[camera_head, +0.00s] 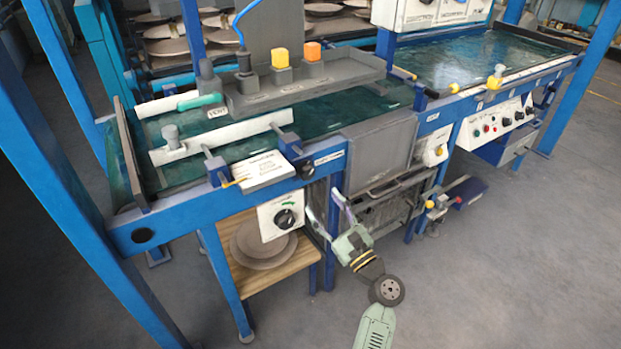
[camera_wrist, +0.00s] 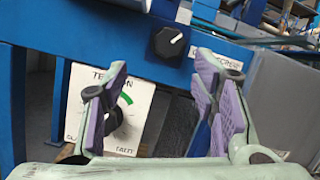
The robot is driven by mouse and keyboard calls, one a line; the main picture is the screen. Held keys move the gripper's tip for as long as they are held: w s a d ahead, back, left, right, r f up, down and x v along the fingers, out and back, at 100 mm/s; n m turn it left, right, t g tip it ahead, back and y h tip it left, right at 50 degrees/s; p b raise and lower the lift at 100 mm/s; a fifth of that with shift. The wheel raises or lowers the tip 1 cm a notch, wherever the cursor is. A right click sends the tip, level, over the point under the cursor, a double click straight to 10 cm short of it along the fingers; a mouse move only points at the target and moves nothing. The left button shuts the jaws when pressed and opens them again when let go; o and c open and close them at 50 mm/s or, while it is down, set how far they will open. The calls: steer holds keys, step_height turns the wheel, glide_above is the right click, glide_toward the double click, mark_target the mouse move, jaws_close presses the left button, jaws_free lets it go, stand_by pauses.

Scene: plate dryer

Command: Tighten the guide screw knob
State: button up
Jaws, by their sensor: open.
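The guide screw knob (camera_wrist: 169,41) is a black round knob with a white pointer line on the blue front rail. In the wrist view it is above the gap between my fingertips, beside a white label (camera_wrist: 229,63) that is partly covered by a finger. My gripper (camera_head: 328,209) is open and empty, in front of and below the knob. Its purple-padded fingers show in the wrist view (camera_wrist: 162,75), spread apart, with no visible contact with the knob.
A white tension dial plate (camera_wrist: 130,127) with a black knob is behind my left finger. It is also in the head view (camera_head: 285,218), above a wooden shelf (camera_head: 255,280) with plates. A grey panel (camera_head: 380,145) stands to the right. The floor in front is clear.

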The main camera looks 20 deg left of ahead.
mark_target(309, 177)
steer(key=w+a+r+m+p, duration=0.1)
steer(key=w+a, duration=0.1)
steer(key=w+a+r+m+p, duration=0.1)
steer(key=a, duration=0.1)
steer(key=w+a+r+m+t+p, duration=0.1)
steer(key=w+a, duration=0.1)
steer(key=shift+w+m, duration=0.3)
steer(key=shift+m, duration=0.1)
steer(key=shift+c, duration=0.6)
steer(key=c, duration=1)
steer(key=shift+c, duration=0.2)
